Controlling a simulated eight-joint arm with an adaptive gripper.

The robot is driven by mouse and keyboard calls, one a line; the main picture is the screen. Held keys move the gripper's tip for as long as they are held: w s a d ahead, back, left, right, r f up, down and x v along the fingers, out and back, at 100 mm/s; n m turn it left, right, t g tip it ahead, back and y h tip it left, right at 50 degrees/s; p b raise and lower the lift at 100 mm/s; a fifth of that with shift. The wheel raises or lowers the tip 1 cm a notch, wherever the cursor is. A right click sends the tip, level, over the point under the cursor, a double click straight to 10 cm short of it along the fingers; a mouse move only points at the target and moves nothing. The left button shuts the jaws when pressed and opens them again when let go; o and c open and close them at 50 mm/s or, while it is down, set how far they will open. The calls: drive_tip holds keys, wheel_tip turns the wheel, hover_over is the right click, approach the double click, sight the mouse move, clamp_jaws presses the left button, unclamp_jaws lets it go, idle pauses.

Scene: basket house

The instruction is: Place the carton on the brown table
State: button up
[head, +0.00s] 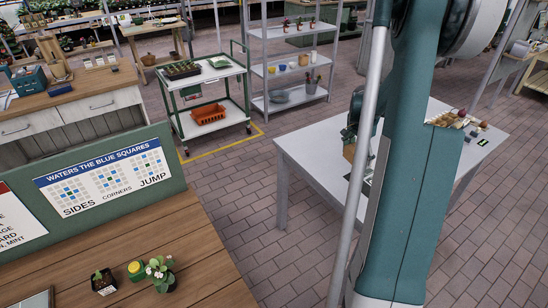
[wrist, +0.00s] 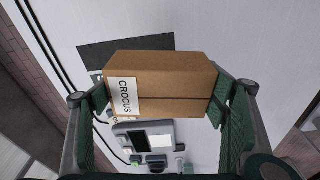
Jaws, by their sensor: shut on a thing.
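A brown cardboard carton (wrist: 175,75) with a white "CROCUS" label is between the fingers of my gripper (wrist: 158,98) in the wrist view. The fingers press on its left and right ends. In the head view the carton (head: 349,153) shows in part above the white-grey table (head: 302,152), with my gripper (head: 352,128) over it and my arm hiding much of the area. I cannot tell whether the carton touches the surface. A brown wooden table (head: 205,245) fills the lower left of the head view, well apart from the carton.
A scale-like device (wrist: 145,135) lies near the carton. A trolley (head: 207,90) stands behind.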

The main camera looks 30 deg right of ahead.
idle(0.4)
drive_tip(key=w+a+p, duration=0.1)
drive_tip(key=w+a, duration=1.2)
drive_tip(key=a, duration=0.4)
drive_tip(key=n, duration=0.3)
hover_over(127, 240)
drive_tip(key=shift+a+p, duration=0.35)
drive_tip(key=shift+p, duration=0.1)
drive_tip(key=shift+f+b, duration=0.35)
drive_tip(key=shift+f, duration=2.75)
drive_tip(key=shift+f, duration=1.85)
